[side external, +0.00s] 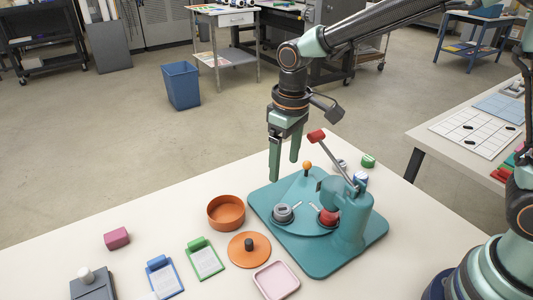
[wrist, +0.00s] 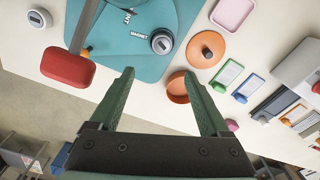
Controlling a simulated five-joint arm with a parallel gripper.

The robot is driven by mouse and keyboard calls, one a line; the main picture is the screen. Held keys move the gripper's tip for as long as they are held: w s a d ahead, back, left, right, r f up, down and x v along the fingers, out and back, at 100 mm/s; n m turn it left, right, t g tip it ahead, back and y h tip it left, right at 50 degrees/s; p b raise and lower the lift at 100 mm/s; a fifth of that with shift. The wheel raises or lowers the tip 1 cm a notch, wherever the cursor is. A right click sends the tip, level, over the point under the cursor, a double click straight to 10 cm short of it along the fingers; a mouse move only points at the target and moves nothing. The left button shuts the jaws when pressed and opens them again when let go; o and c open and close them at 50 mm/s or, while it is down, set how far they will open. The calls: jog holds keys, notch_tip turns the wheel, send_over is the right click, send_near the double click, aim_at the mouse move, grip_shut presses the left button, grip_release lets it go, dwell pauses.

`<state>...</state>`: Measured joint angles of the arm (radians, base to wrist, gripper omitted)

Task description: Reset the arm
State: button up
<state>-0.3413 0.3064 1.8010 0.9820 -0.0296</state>
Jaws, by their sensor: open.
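My gripper (side external: 284,170) is open and empty, pointing down above the back left edge of the teal press (side external: 352,225). In the wrist view the green fingers (wrist: 159,74) are spread, with nothing between them. The press carries a grey lever (side external: 337,160) with a red handle (side external: 316,136). The lever is raised, slanting up and left from the press head. The red handle is to the right of my fingers in the side view, and to their left in the wrist view (wrist: 67,67). They look apart.
An orange bowl (side external: 226,211), an orange lid (side external: 249,249) with a dark knob and a pink tray (side external: 276,281) sit left of the press. Green (side external: 205,260) and blue (side external: 164,280) clipboards, a magenta block (side external: 117,238) and a grey box (side external: 93,287) lie farther left.

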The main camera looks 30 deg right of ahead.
jog(key=w+d+r+m+t+y, duration=0.15)
jog(key=d+r+t, duration=0.25)
jog(key=r, duration=0.4)
jog(key=s+d+r+m+t+h, duration=0.1)
jog(key=s+d+m, duration=0.1)
jog(key=s+d, duration=0.8)
jog(key=s, duration=0.3)
jog(key=shift+r+m+h, duration=0.2)
jog(key=shift+m+h, duration=0.15)
